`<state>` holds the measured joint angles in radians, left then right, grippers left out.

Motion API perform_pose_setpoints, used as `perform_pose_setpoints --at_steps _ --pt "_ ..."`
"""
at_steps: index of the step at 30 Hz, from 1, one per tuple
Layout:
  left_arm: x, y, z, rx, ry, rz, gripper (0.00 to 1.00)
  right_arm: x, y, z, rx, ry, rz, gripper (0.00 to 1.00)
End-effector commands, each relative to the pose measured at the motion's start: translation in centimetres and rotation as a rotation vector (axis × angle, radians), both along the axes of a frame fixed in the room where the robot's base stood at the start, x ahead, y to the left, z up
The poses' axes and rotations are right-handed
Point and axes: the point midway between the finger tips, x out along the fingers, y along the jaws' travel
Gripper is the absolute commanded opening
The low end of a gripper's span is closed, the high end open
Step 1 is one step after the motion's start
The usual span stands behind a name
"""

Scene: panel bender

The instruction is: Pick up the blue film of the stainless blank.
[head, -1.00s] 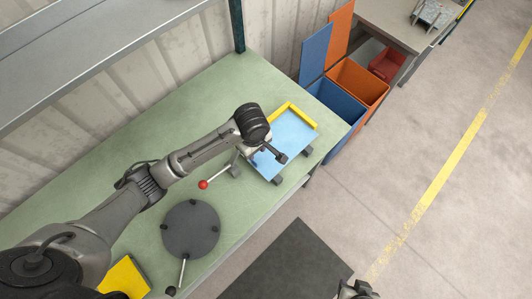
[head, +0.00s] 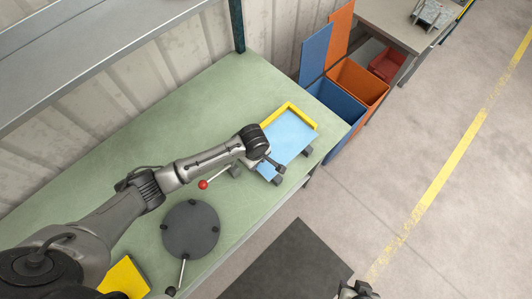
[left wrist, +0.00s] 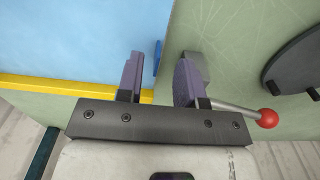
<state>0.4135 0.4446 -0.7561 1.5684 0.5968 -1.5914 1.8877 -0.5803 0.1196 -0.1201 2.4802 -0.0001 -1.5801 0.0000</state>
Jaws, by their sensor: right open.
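The blank covered with light blue film (head: 292,138) lies on the bench inside a yellow corner stop (head: 292,108). It also fills the upper left of the left wrist view (left wrist: 70,40). My left gripper (head: 268,168) is over the blank's left edge, partly hidden by its own wrist. In the left wrist view its fingers (left wrist: 157,80) are apart, with a small darker blue tab (left wrist: 157,58) showing in the gap at the film's edge. Whether the fingers touch it I cannot tell. My right gripper (head: 357,290) is open at the bottom edge, partly cut off.
A lever with a red ball (head: 203,185) sticks out left of the blank. A dark round plate (head: 190,228) lies on the green bench (head: 120,160). A blue bin (head: 335,103) and an orange bin (head: 358,86) stand past the bench's far right end.

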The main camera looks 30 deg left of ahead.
Motion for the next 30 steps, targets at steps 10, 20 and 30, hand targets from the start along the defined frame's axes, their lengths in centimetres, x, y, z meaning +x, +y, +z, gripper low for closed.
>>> perform_pose_setpoints --at_steps 10,20,30 --pt "0.2 0.1 -3.3 0.000 -0.001 -0.001 0.34 0.0 0.1 0.1 0.005 0.001 -0.003 0.43" --pt "0.2 0.1 -3.4 0.000 -0.001 -0.001 0.26 0.0 0.1 0.1 0.002 0.000 -0.001 0.43" --pt "0.2 0.1 -3.4 0.000 -0.001 -0.001 0.00 0.0 -0.2 0.1 -0.007 0.000 0.004 0.43"
